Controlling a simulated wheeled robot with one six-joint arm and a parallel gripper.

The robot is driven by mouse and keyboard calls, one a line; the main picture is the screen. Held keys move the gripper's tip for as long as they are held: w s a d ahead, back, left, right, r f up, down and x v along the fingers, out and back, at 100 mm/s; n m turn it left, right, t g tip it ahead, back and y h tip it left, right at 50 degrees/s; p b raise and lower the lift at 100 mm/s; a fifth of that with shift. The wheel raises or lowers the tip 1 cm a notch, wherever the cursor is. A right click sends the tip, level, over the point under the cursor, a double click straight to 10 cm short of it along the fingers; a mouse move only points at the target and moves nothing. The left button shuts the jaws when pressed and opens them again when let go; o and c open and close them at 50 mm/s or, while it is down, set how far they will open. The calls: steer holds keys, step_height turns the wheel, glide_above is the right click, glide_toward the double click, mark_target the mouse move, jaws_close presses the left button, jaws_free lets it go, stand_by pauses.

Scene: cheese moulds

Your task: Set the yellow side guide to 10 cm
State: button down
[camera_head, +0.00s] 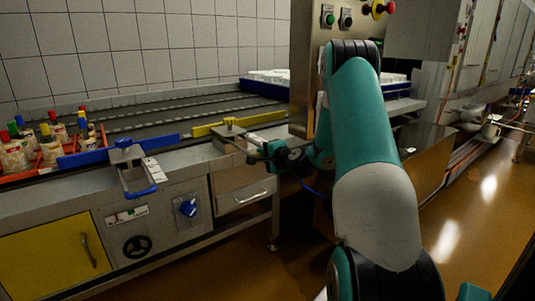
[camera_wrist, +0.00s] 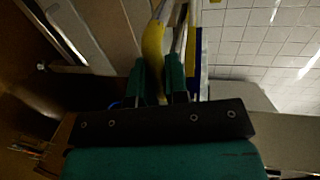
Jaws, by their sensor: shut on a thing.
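The yellow side guide (camera_head: 208,129) is a long yellow bar along the near edge of the conveyor, with a small yellow knob (camera_head: 229,121) on its bracket. Its yellow handle (camera_wrist: 152,48) runs between the two green fingers in the wrist view. My gripper (camera_wrist: 157,76) is shut on this handle. In the head view my gripper (camera_head: 256,152) is at the front of the yellow guide's bracket, and my gripper and arm partly hide the handle. I cannot read any scale on the yellow guide.
A blue side guide (camera_head: 90,156) with a blue handle and a pale scale sits to the left. Orange crates (camera_head: 66,148) hold several moulds with coloured tops. The conveyor (camera_head: 165,115) is clear behind the guides. A steel control post (camera_head: 312,70) stands close behind my arm.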

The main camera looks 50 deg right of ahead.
steer(key=r+p+x, duration=0.1)
steer(key=p+x, duration=0.2)
steer(key=x, duration=0.5)
steer(key=shift+w+d+r+p, duration=0.2)
steer(key=shift+r+p, duration=0.1)
steer(key=c, duration=1.1)
jaws_free()
steer(key=shift+c, duration=0.2)
steer(key=shift+s, duration=0.1)
steer(key=b+v, duration=0.2)
steer(key=v, duration=1.5)
steer(key=shift+a+r, duration=0.1)
steer(key=shift+a, duration=0.05)
